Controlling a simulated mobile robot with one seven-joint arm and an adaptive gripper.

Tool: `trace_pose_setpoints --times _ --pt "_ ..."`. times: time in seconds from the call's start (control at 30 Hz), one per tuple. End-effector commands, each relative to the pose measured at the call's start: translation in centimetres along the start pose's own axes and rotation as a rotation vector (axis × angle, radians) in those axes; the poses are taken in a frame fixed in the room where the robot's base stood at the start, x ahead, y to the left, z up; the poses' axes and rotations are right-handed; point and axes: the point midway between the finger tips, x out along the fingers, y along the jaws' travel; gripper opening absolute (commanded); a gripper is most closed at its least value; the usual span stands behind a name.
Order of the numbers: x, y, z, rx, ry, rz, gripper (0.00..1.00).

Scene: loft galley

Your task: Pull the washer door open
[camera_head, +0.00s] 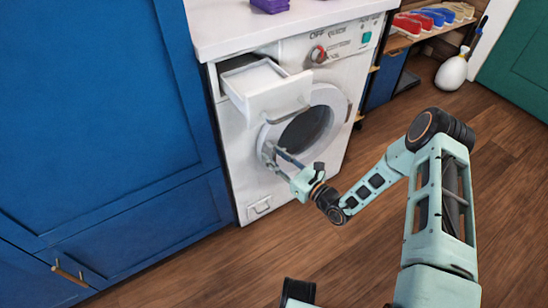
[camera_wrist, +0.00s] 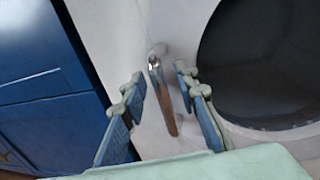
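The white washer (camera_head: 232,172) stands against the wall, its round door (camera_head: 338,97) with dark glass looking shut. My gripper (camera_head: 276,152) is at the left edge of the door, with its fingers pointing at the washer front. Gaps show between the handle and both fingers. The dark door glass (camera_wrist: 262,60) fills the right of that view. I cannot tell how deep the handle sits between the fingers.
The washer's detergent drawer (camera_head: 268,97) sticks out above the door, close over my gripper. Blue cabinets (camera_head: 95,110) stand to the left, also in the wrist view (camera_wrist: 45,90). The wooden floor (camera_head: 225,270) in front is clear. A white bottle-shaped object (camera_head: 452,73) stands far right.

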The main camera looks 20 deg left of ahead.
Motion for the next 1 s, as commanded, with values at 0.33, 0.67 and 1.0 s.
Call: trace_pose_setpoints --times 0.33,0.67,1.0 --pt "0.25 -0.01 0.02 0.0 0.001 0.0 0.24" --pt "0.22 -0.02 0.0 0.0 0.001 0.0 0.0" --pt "-0.07 -0.06 -0.02 -0.001 0.001 0.003 0.0"
